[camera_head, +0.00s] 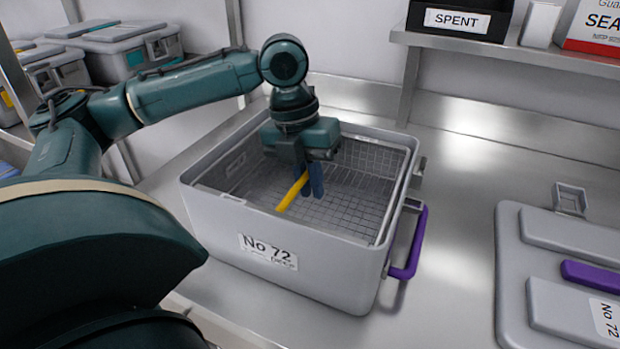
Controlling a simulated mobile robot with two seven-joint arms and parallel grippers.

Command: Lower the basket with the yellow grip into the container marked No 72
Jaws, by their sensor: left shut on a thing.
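The grey container marked No 72 (310,278) stands open on the metal counter, with a purple handle (407,245) on its right side. A wire mesh basket (352,205) is inside the container's walls, its mesh showing below the rim at the back. Whether it rests on the container's floor I cannot tell. The basket's yellow grip (290,194) runs slantwise under my left gripper (312,187). My left gripper points down over the container, its fingers shut on the yellow grip. My right gripper does not show.
A grey lid (560,238) with a purple handle and a No 72 label lies on the counter at the right. A shelf above holds a black SPENT bin (458,20) and boxes. Grey lidded cases (125,50) stand at the back left. Counter between container and lid is clear.

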